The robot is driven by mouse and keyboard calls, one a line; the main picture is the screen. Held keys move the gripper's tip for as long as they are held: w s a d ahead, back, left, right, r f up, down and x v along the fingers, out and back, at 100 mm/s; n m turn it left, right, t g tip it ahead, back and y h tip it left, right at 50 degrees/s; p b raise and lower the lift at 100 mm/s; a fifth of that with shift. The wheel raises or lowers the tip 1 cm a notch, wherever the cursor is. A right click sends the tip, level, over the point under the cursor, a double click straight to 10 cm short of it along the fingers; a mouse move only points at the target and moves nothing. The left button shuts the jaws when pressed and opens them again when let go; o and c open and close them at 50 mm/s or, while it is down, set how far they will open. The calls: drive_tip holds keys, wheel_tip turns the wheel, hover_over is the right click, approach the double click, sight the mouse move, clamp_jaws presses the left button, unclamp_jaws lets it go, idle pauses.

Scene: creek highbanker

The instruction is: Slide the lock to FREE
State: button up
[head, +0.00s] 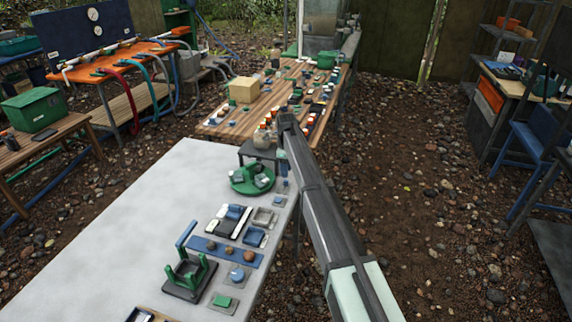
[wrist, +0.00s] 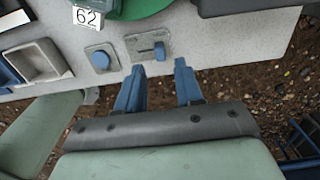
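In the wrist view a small grey plate with a slot (wrist: 138,45) lies near the edge of the pale table, with a blue slider tab (wrist: 160,51) at its right part. This looks like the lock; no FREE marking is legible. My gripper (wrist: 159,66) has two blue fingers, apart, with nothing between them. The fingertips appear just on the near side of the plate, with the tab close to the gap; contact cannot be told. In the head view my arm hides most of the gripper, and the lock is too small to make out clearly.
A plate with a round blue knob (wrist: 101,60) sits left of the lock. A white "62" tag (wrist: 88,17) and a green round base (wrist: 140,7) lie beyond. A grey open tray (wrist: 38,62) is farther left. The pale table (head: 150,205) ends beside my arm; stony ground lies right.

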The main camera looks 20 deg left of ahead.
sight(286, 180)
drive_tip(key=shift+f, duration=2.55)
clamp_jaws()
